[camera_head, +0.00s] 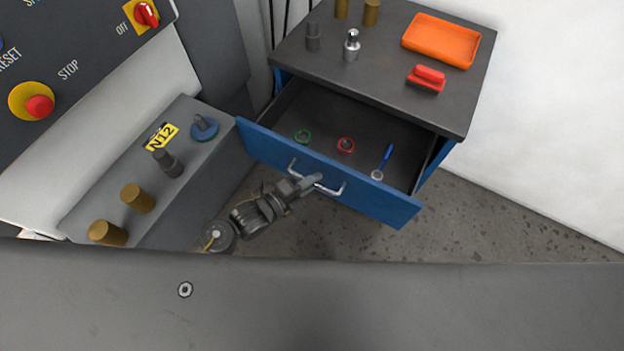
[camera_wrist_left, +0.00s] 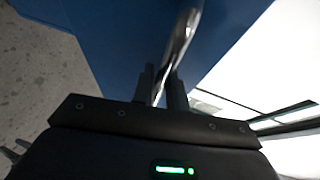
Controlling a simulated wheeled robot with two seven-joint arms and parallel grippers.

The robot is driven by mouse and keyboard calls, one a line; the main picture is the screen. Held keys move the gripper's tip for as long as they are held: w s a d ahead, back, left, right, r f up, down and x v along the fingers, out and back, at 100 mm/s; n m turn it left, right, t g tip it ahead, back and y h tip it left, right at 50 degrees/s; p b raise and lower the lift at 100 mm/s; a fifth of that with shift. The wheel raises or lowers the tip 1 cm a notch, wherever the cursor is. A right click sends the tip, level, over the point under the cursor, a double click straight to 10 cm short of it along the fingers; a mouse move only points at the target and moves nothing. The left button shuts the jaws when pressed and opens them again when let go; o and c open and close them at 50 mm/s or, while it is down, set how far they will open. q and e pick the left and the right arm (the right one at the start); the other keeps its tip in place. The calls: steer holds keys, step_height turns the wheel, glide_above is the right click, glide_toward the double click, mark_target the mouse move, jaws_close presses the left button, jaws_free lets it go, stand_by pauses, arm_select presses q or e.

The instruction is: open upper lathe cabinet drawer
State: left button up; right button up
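The lathe cabinet's upper drawer (camera_head: 350,187) has a blue front and stands pulled out, with its dark inside showing. A silver bar handle (camera_head: 331,190) sits across its front. My left gripper (camera_head: 314,181) is at this handle. In the left wrist view the silver handle (camera_wrist_left: 184,40) runs down between the two dark fingers (camera_wrist_left: 162,92), which look close around it. The blue drawer front (camera_wrist_left: 110,40) fills the area behind them. My right gripper is not in view.
The cabinet top (camera_head: 390,60) carries an orange tray (camera_head: 441,40), a red-and-black object (camera_head: 427,78) and several cylindrical parts. At left, a grey machine ledge (camera_head: 100,190) holds brass and dark cylinders. Grey floor (camera_head: 500,225) is open at right, before a white wall.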

arm_select(q)
steer(key=o, duration=0.3)
steer(key=shift+o, duration=0.2)
steer(key=b+v, duration=0.2)
steer(key=v, duration=0.9)
steer(key=shift+d, duration=0.1)
